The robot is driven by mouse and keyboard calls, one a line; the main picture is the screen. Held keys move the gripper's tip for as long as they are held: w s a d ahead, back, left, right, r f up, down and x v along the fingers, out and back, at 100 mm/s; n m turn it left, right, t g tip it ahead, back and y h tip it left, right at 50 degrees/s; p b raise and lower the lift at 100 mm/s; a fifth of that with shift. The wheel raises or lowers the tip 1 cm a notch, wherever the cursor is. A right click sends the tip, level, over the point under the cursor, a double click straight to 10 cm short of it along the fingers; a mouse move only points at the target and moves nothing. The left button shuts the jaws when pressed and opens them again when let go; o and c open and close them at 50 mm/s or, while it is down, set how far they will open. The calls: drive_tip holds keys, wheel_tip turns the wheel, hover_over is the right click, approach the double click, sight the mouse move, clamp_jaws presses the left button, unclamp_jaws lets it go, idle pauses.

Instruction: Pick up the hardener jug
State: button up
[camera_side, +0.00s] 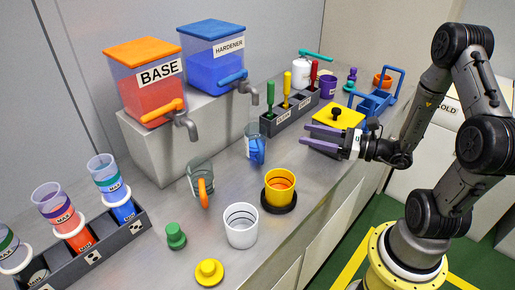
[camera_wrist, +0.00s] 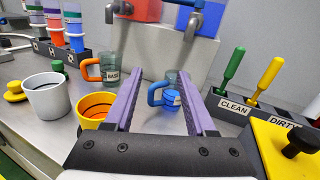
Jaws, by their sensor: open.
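The hardener jug (camera_side: 252,136) is a clear jug with a blue handle. It stands upright on the grey counter below the hardener tank. In the wrist view the jug (camera_wrist: 172,78) appears between my two purple fingers, its blue handle turned toward me and to the left. My gripper (camera_side: 307,135) is open and empty, to the right of the jug in the side view, with its fingers pointing toward it and a gap between. My open fingers also show in the wrist view (camera_wrist: 161,74). The jug's lower part is partly hidden by its handle.
A yellow cup (camera_side: 280,187) on a dark base and a white cup (camera_side: 241,226) stand nearby. The base jug (camera_side: 199,178) with orange handle is to the left. A tool holder (camera_side: 290,110) and a yellow-lidded box (camera_side: 338,116) lie behind. The hardener tank (camera_side: 215,70) sits above.

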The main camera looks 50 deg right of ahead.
approach(261, 162)
drive_tip(key=w, duration=0.1)
drive_tip(key=w+r, duration=0.1)
drive_tip(key=w, duration=0.3)
drive_tip(key=shift+a+r, duration=0.3)
drive_tip(key=shift+a, duration=0.1)
drive_tip(key=shift+x, duration=2.65)
drive_tip(key=shift+s+a+r, duration=0.1)
clamp_jaws()
